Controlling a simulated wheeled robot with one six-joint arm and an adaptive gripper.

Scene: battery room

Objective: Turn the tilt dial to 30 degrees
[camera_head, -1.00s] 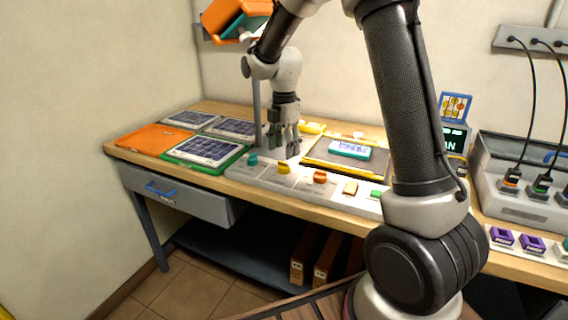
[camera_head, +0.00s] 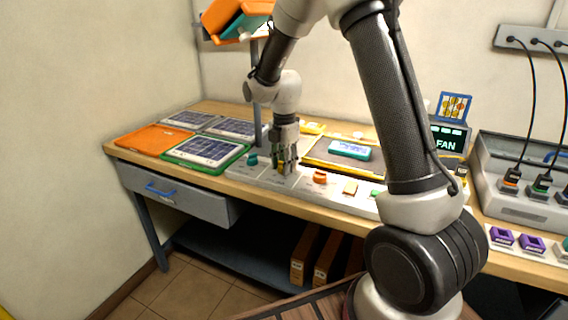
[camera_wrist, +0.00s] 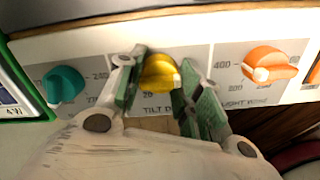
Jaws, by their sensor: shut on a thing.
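The yellow tilt dial (camera_wrist: 160,72) sits on the light control panel, with "TILT D" and "20" partly readable below it in the wrist view. My gripper (camera_wrist: 162,88) is shut on the yellow dial, with one green-padded finger on each side. In the head view my gripper (camera_head: 286,168) reaches down onto the panel (camera_head: 246,172), and its fingers cover most of the dial. The fingers hide much of the dial's scale, so its setting cannot be read.
A teal dial (camera_wrist: 64,85) stands to the left and an orange dial (camera_wrist: 268,64) to the right on the same panel. Solar panels (camera_head: 203,149) lie left on the table.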

